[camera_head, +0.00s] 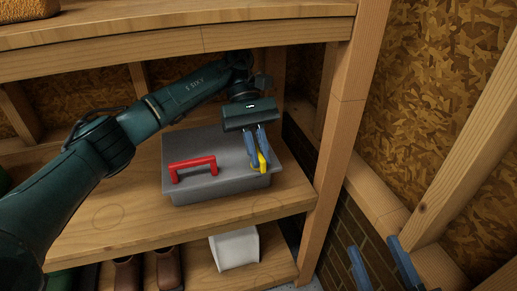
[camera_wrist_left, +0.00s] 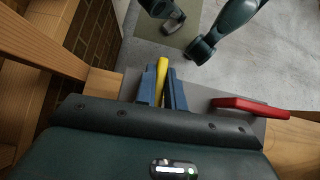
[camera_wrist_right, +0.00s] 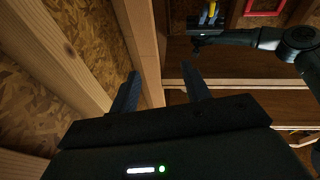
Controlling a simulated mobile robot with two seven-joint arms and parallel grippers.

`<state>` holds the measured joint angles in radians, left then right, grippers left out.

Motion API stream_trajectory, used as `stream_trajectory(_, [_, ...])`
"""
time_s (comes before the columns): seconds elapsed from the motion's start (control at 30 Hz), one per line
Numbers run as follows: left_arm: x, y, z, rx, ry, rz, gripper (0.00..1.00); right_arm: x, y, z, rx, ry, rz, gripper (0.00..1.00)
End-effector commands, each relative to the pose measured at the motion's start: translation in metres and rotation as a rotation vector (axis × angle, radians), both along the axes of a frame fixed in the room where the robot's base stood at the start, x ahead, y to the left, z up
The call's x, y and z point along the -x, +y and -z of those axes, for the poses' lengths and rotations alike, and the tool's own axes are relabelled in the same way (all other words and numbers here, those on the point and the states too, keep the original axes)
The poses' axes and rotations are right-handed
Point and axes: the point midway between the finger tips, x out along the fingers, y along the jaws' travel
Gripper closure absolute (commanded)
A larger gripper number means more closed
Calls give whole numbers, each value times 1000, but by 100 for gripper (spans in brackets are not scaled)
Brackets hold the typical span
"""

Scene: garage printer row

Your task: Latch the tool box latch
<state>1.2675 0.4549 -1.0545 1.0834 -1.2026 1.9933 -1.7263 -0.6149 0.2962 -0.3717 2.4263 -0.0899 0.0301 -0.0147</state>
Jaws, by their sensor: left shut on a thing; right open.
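The grey tool box (camera_head: 222,182) sits lid-down on the middle wooden shelf, with a red handle (camera_head: 192,166) on its lid. Its yellow latch (camera_head: 263,161) is at the front right. My left gripper (camera_head: 256,165) points down at that corner with its blue fingers shut on the latch. In the left wrist view the yellow latch (camera_wrist_left: 161,78) stands between the fingers (camera_wrist_left: 162,95). The latch's lower end is partly hidden by the fingers. My right gripper (camera_head: 378,262) is open and empty at the lower right, away from the box; its spread fingers show in the right wrist view (camera_wrist_right: 163,90).
A wooden post (camera_head: 338,130) rises just right of the box. An upper shelf (camera_head: 200,40) hangs above my left arm. Brown boots (camera_head: 150,272) and a white container (camera_head: 234,249) stand on the shelf below. The shelf front (camera_head: 110,226) left of the box is clear.

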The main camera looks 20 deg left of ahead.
Motion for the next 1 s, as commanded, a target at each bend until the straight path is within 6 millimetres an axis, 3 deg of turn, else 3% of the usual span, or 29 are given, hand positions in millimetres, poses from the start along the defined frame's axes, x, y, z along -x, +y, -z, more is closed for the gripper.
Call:
stream_trajectory(0.67, [0,1,1,-3,-1,67,100,1,-3,12,27,25,13,53])
stream_trajectory(0.7, [0,1,1,-4,-2,67,88,1,-3,12,27,25,14,53])
stream_trajectory(1.0, [0,0,1,-2,-1,67,67,1,-3,9,24,18,13,53])
